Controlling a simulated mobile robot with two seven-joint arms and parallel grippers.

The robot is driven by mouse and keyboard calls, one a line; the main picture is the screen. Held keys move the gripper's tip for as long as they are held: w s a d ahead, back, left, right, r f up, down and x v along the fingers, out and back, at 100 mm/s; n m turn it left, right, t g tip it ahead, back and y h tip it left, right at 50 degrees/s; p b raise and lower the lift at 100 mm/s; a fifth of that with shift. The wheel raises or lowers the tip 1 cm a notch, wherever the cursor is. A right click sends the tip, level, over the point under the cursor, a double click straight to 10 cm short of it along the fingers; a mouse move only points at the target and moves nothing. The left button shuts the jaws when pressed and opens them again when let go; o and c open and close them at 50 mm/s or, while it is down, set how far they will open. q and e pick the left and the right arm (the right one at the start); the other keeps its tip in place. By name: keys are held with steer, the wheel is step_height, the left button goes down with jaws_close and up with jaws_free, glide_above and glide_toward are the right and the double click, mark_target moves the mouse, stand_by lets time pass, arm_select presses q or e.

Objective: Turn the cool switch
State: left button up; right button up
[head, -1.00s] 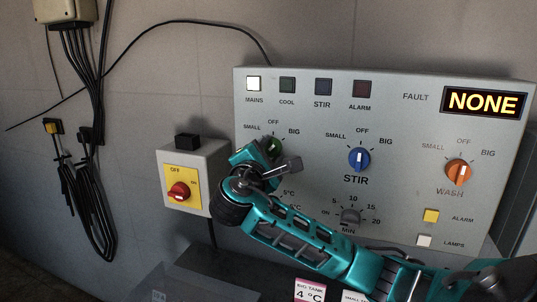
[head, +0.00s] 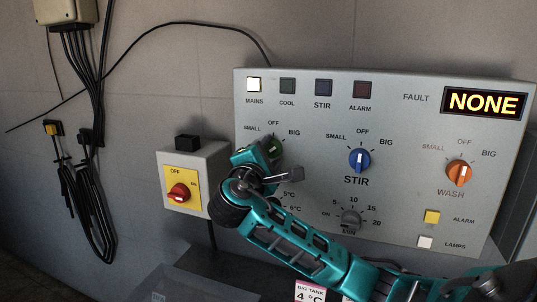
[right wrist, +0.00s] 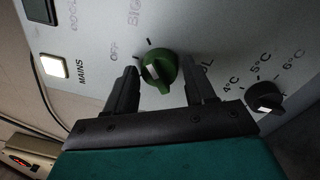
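The green cool switch (right wrist: 159,68) is a round knob with a white pointer mark on the grey control panel (head: 300,110). In the head view the green knob (head: 277,147) is partly hidden behind my right gripper. In the right wrist view my right gripper (right wrist: 160,80) is open, with one black finger on each side of the knob and gaps showing between. I cannot tell whether the fingertips touch the panel. The cool lamp (head: 287,85) is dark and the mains lamp (head: 254,84) is lit white. My left gripper is not in view.
The blue stir knob (head: 359,159) and orange wash knob (head: 459,172) stick out to the right. A small black temperature knob (right wrist: 265,97) is close to the gripper. A red rotary switch (head: 179,193) sits on a box at the left. The fault display (head: 484,102) reads NONE.

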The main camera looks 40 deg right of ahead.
steer(key=shift+o, duration=1.2)
steer(key=shift+a, duration=0.1)
steer(key=v, duration=1.2)
steer(key=shift+s+a, duration=0.25)
steer(key=shift+a, duration=0.05)
